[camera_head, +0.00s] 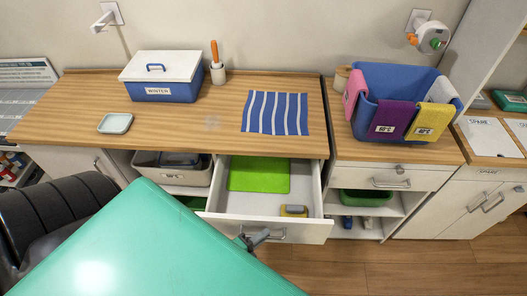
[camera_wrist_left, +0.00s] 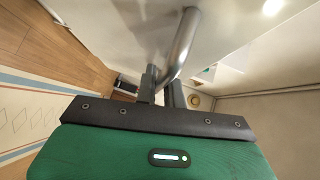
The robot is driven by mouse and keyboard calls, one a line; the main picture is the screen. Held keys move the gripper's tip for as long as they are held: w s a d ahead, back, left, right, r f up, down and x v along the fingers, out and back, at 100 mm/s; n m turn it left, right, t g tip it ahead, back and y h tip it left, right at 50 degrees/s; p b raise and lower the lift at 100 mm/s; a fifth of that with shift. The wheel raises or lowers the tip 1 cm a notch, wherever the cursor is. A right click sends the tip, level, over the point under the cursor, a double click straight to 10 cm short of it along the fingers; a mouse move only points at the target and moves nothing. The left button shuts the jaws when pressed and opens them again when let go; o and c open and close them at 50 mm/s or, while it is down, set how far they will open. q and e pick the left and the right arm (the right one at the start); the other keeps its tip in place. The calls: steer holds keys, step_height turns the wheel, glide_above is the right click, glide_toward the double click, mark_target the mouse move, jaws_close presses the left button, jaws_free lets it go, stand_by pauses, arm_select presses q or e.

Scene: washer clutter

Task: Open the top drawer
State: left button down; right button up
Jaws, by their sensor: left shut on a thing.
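The top drawer (camera_head: 314,229) under the wooden counter is pulled out, with its inside showing. A green mat (camera_head: 259,174) and a small yellow and grey item (camera_head: 294,211) lie in it. My left gripper (camera_head: 257,238) is at the drawer front, shut on the metal handle. In the left wrist view, the fingers (camera_wrist_left: 161,88) close around the bent end of the grey handle (camera_wrist_left: 184,42). My green arm cover hides part of the drawer front's lower left in the head view. My right gripper is not in view.
A blue WINTER box (camera_head: 165,92), a cup (camera_head: 217,73), a small dish (camera_head: 115,123) and a striped cloth (camera_head: 275,113) are on the counter. A blue basket (camera_head: 390,80) with cloths stands right, above another closed drawer (camera_head: 350,177). Open floor (camera_head: 400,265) lies at lower right.

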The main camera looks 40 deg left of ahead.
arm_select(q)
steer(key=s+d, duration=0.4)
steer(key=s, duration=0.2)
steer(key=shift+s+p, duration=0.2)
steer(key=shift+p, duration=0.2)
steer(key=c, duration=1.5)
jaws_free()
steer(key=shift+a, duration=0.1)
steer(key=b+v, duration=0.4)
steer(key=v, duration=0.9)
steer(key=shift+s+a+r, duration=0.1)
steer(key=shift+s+r, duration=0.05)
steer(key=shift+s, duration=0.2)
